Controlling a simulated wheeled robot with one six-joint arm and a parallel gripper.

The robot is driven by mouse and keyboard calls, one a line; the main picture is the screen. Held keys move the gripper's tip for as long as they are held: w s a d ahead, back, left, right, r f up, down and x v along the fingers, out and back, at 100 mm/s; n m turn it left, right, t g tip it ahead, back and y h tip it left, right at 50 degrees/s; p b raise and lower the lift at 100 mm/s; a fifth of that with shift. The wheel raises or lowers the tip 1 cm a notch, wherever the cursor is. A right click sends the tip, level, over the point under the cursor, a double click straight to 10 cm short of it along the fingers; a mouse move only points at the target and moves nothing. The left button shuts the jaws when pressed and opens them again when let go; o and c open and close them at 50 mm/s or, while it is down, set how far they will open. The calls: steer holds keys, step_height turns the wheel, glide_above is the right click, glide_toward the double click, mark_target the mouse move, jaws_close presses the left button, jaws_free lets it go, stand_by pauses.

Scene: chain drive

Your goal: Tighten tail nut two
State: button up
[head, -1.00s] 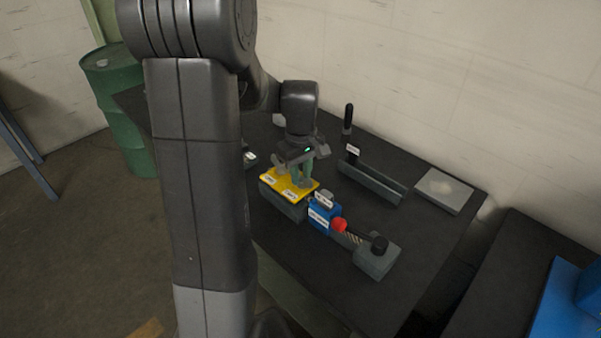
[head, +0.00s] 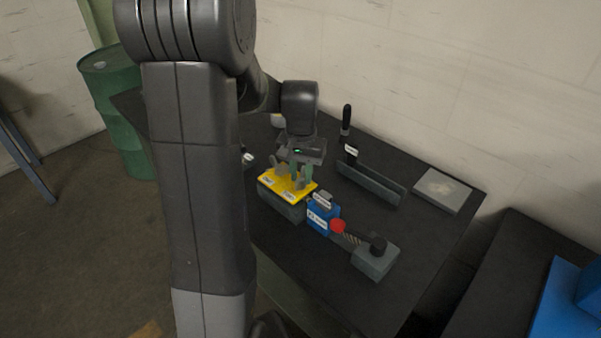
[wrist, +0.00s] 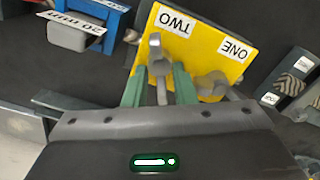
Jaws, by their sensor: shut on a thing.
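The yellow plate (head: 299,196) lies on a dark block on the bench. In the wrist view the plate (wrist: 208,68) carries the labels TWO (wrist: 174,20) and ONE (wrist: 235,49), upside down. A grey tail nut with an upright wing (wrist: 157,50) stands beside TWO. My gripper (wrist: 159,86), with green fingers, is shut on this tail nut two from both sides; its lower part is partly hidden. A second grey nut (wrist: 212,85) sits beside ONE, just right of my right finger. In the head view my gripper (head: 300,172) is over the plate's far side.
A blue labelled block (head: 322,216) stands close to the plate, with a red knob (head: 338,226) and a grey block (head: 375,260) beyond. A grey channel (head: 371,183), a black upright handle (head: 346,120) and a flat grey plate (head: 443,190) are farther right.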

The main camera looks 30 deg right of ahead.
steer(key=m, duration=0.5)
steer(key=shift+d+r+m, duration=0.1)
steer(key=shift+m, duration=0.2)
steer(key=m, duration=0.6)
steer(key=shift+s, duration=0.2)
steer(key=m, duration=0.8)
steer(key=shift+s, duration=0.15)
stand_by(0.9)
steer(key=o, duration=0.7)
steer(key=shift+c, duration=0.2)
